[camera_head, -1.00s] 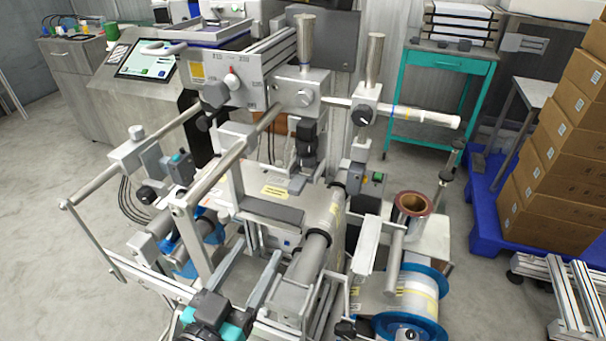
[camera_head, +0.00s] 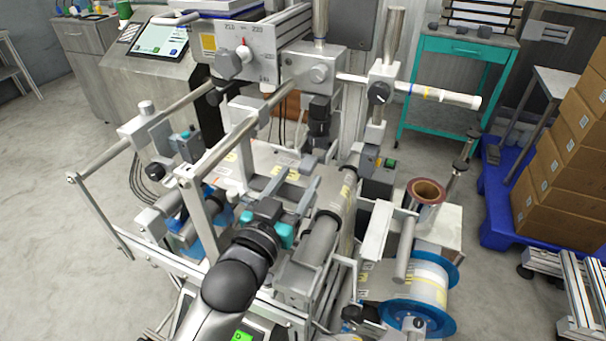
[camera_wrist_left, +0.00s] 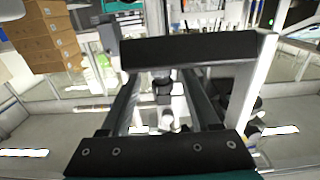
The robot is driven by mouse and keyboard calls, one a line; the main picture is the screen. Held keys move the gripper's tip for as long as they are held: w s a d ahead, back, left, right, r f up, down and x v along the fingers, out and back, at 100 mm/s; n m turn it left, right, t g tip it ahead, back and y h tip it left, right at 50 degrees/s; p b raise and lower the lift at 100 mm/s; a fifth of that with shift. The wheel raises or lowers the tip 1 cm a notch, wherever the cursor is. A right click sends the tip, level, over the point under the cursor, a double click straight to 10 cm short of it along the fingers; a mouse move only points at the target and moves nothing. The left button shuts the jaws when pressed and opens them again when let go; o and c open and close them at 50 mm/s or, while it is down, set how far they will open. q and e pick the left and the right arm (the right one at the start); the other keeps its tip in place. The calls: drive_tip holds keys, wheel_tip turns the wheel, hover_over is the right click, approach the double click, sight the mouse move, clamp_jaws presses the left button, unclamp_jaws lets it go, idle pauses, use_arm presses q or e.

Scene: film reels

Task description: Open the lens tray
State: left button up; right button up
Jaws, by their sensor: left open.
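My left gripper (camera_head: 298,183) is above the middle of the machine in the head view. Its two grey fingers are apart and point away from me, with nothing seen between them. In the left wrist view, a dark horizontal bar (camera_wrist_left: 190,49) with a pale bracket at its right end crosses in front of the fingers. I cannot tell whether the fingers touch it. I cannot clearly pick out the lens tray; the gripper and arm cover part of the machine's middle. My right gripper is not in view.
A grey roller (camera_head: 332,210) lies just right of the gripper. Pale rails and posts stand to its left. A blue-flanged film reel (camera_head: 437,273) and a brown-cored roll (camera_head: 426,192) are to the right. A control box (camera_head: 260,62) with knobs stands behind. The floor at left is clear.

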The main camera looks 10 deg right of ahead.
sight(304, 172)
use_arm(q)
drive_tip(key=x, duration=0.2)
drive_tip(key=shift+w+d, duration=0.2)
drive_tip(key=shift+w, duration=0.05)
drive_tip(key=shift+w+d, duration=0.1)
drive_tip(key=shift+w, duration=0.05)
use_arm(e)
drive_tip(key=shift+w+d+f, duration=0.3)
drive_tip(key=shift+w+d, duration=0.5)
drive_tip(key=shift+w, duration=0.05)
use_arm(q)
drive_tip(key=c, duration=0.5)
clamp_jaws()
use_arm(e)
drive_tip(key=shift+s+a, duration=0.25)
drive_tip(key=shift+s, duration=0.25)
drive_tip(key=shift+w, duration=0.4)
